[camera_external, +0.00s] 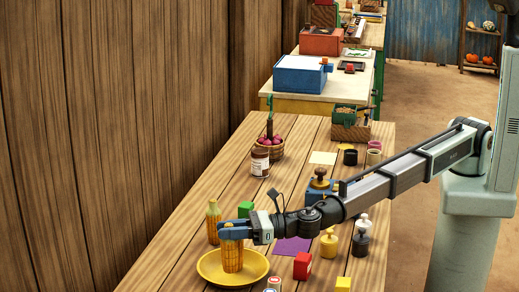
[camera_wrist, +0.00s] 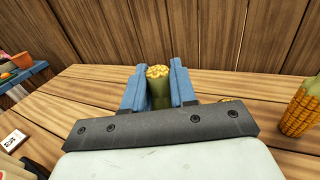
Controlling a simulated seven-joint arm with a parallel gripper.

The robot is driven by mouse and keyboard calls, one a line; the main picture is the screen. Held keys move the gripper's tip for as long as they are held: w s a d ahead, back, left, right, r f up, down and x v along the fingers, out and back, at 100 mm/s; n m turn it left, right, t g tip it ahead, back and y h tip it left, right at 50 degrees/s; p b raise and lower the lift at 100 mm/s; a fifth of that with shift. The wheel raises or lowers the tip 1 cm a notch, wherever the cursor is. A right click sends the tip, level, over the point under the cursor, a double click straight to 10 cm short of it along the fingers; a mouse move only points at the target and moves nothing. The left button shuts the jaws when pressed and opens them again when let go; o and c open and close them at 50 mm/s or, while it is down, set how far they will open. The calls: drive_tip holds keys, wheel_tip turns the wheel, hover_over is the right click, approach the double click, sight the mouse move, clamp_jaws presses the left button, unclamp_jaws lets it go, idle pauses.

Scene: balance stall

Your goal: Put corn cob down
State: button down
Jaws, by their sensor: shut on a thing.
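My gripper (camera_external: 236,230) is at the lower left of the external view, above a yellow plate (camera_external: 215,276). It is shut on a corn cob (camera_external: 232,259), which stands upright over the plate. I cannot tell whether its lower end touches the plate. In the wrist view the cob (camera_wrist: 158,84) shows between the two blue fingers of my gripper (camera_wrist: 158,90), with its cut yellow end up. A second corn cob (camera_external: 212,222) stands on the table just behind the plate. It also shows at the right of the wrist view (camera_wrist: 301,108).
A jar (camera_external: 260,162) and a basket (camera_external: 270,148) stand farther back. The table's left part is clear.

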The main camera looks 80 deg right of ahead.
sight(229, 241)
drive_tip(key=shift+f, duration=1.8)
drive_tip(key=c, duration=0.9)
unclamp_jaws()
drive_tip(key=shift+s+d, duration=0.1)
drive_tip(key=shift+s, duration=0.15)
drive_tip(key=v, duration=1.1)
drive_tip(key=shift+s, duration=0.25)
drive_tip(key=shift+d, duration=0.1)
